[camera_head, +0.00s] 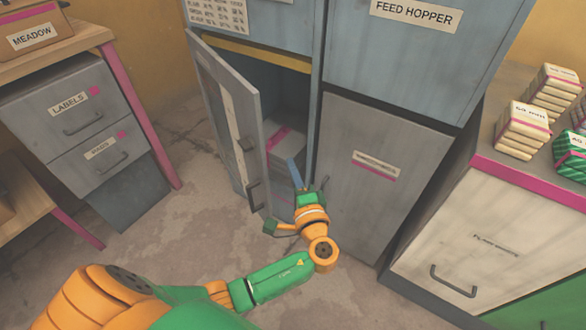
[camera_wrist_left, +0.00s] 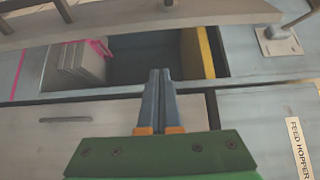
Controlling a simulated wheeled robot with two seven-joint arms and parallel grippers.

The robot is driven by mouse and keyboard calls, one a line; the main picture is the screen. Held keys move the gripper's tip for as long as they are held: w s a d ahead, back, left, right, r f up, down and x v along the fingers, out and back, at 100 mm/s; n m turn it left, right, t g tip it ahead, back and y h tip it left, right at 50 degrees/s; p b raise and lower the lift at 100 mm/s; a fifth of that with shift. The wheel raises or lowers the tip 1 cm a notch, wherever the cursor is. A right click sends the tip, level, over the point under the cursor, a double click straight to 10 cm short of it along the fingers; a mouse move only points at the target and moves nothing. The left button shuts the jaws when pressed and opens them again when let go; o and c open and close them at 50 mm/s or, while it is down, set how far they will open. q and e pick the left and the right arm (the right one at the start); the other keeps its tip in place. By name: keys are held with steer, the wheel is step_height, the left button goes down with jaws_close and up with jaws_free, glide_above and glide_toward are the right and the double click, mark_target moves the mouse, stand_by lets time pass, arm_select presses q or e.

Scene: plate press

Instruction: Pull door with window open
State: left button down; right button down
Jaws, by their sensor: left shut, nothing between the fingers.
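The grey door (camera_head: 230,120) of the lower left cabinet stands partly open, hinged on the left, with a pale panel on its face and a dark handle (camera_head: 254,197) near its free edge. My left gripper (camera_head: 295,174) is shut and empty, its blue fingers at the opening, to the right of the door's free edge. In the left wrist view the closed fingers (camera_wrist_left: 158,95) point into the opening, and the door (camera_wrist_left: 120,22) crosses the top, apart from them. I cannot tell whether the gripper or wrist touches the door. My right gripper is not in view.
Inside the cabinet is a pale stack with a pink stripe (camera_head: 285,145); a yellow strip (camera_head: 240,52) runs along the opening's top. A closed grey panel (camera_head: 375,170) is on the right. A drawer unit (camera_head: 80,125) stands left, with bare floor between it and the door.

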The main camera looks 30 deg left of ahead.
arm_select(q)
steer(key=w+a+p, duration=0.1)
steer(key=a, duration=0.5)
steer(key=shift+w+a, duration=0.15)
steer(key=shift+a, duration=0.15)
